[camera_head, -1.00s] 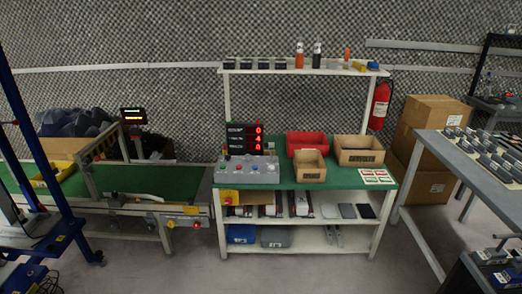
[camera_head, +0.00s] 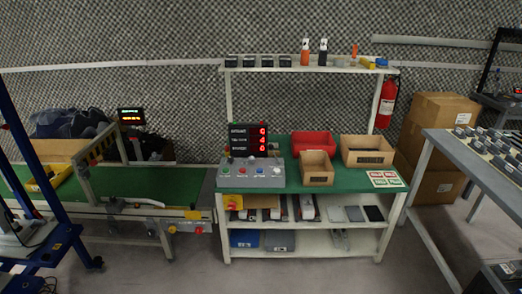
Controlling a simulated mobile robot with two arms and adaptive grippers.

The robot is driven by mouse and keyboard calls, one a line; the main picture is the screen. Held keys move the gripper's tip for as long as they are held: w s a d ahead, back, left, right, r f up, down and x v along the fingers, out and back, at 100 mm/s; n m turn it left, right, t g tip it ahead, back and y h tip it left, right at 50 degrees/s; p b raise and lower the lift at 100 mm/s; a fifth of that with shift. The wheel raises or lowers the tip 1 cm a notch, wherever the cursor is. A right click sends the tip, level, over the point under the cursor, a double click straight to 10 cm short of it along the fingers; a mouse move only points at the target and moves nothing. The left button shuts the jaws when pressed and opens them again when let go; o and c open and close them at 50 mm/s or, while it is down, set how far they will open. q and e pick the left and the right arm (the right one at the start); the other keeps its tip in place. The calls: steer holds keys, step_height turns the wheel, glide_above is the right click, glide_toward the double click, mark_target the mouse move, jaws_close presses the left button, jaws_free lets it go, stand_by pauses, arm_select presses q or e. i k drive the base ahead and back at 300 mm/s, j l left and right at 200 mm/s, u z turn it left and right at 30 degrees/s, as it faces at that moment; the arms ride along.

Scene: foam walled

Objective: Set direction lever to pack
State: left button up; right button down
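A grey control box (camera_head: 250,174) with several coloured buttons sits at the left front of the green-topped workbench (camera_head: 330,184). The direction lever cannot be told apart among the small controls on the box at this size. A black display (camera_head: 248,140) with red digits stands just behind the box. Neither of my grippers shows in the head view.
A red bin (camera_head: 313,143) and two cardboard bins (camera_head: 316,168) (camera_head: 367,151) stand on the bench. A conveyor (camera_head: 160,186) lies to the left, a grey table (camera_head: 480,160) to the right. Cardboard boxes (camera_head: 440,120) stand behind. The floor in front of the bench is clear.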

mark_target(271, 146)
steer(key=i+j, duration=0.2)
steer(key=j, duration=0.15)
steer(key=i+j, duration=0.2)
steer(key=j, duration=0.15)
steer(key=i+j, duration=0.2)
steer(key=j, duration=0.2)
steer(key=i+j+z, duration=0.1)
steer(key=j, duration=0.25)
steer(key=i+j, duration=0.5)
steer(key=j, duration=0.25)
